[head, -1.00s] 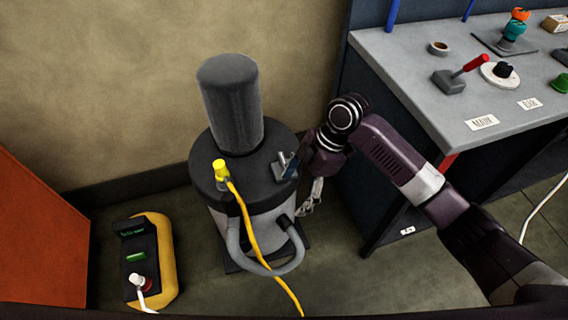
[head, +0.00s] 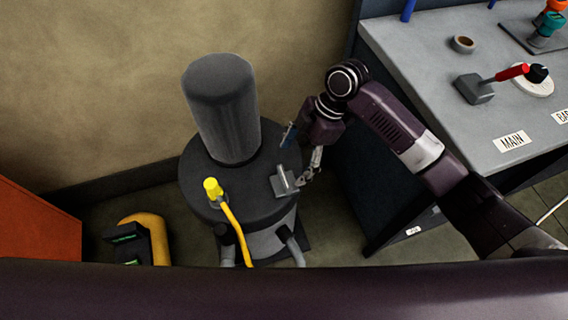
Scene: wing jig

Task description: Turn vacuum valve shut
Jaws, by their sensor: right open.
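A grey vacuum unit with a dark round lid (head: 205,183) stands on the floor, a tall dark cylinder (head: 222,108) on top. A small grey angled fitting (head: 284,181) sits on the lid's right side; it looks like the valve, but I cannot tell its turn position. My right gripper (head: 301,153) is at the lid's right edge, its fingers apart. One finger with a bluish tip is above the fitting; the silvery one is just right of it. I cannot tell whether it touches the fitting. My left gripper is out of view.
A yellow plug with a yellow hose (head: 229,229) rises from the lid's front. A grey bench (head: 420,60) with a red-handled lever (head: 480,88) stands right. A yellow-black device (head: 152,238) and an orange panel (head: 35,228) are left. The wall (head: 90,90) is close behind.

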